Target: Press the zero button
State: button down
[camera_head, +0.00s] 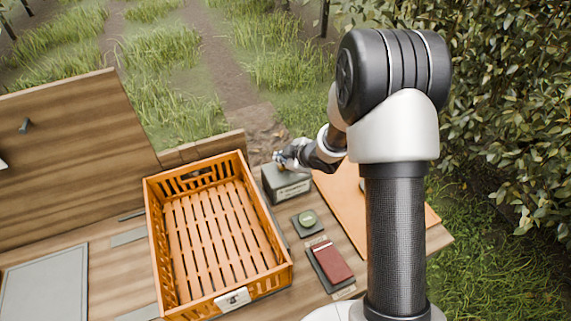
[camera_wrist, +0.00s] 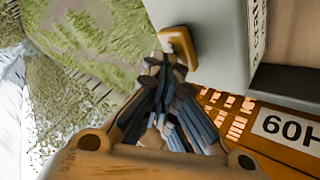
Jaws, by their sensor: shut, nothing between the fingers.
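A grey box with a pale label (camera_head: 292,190) stands right of the orange crate in the head view. In the wrist view its grey side (camera_wrist: 205,40) fills the upper middle, and an orange button-like piece (camera_wrist: 180,45) sits at its edge. I cannot read whether this piece is marked zero. My gripper (camera_head: 281,158) is at the box's upper back edge in the head view. In the wrist view my gripper (camera_wrist: 165,66) is shut and empty, its tips right by the orange piece. I cannot tell whether they touch it.
The orange slatted crate (camera_head: 285,277) stands empty on the wooden bench. A leafy hedge (camera_head: 500,120) rises at the right.

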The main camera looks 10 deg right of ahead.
aim_at(283, 165)
jog(key=shift+d+f+b, duration=0.1)
jog(key=shift+f+b, duration=0.7)
jog(key=shift+f, duration=0.05)
dwell(0.6)
jog(key=shift+r, duration=0.1)
jog(key=shift+r+p, duration=0.55)
jog(key=shift+p, duration=0.15)
jog(key=shift+s+r, duration=0.1)
jog(key=shift+r, duration=0.1)
jog(key=shift+r+p, duration=0.25)
jog(key=shift+p, duration=0.15)
notch_tip(283, 165, up, 5)
jog(key=p, duration=0.4)
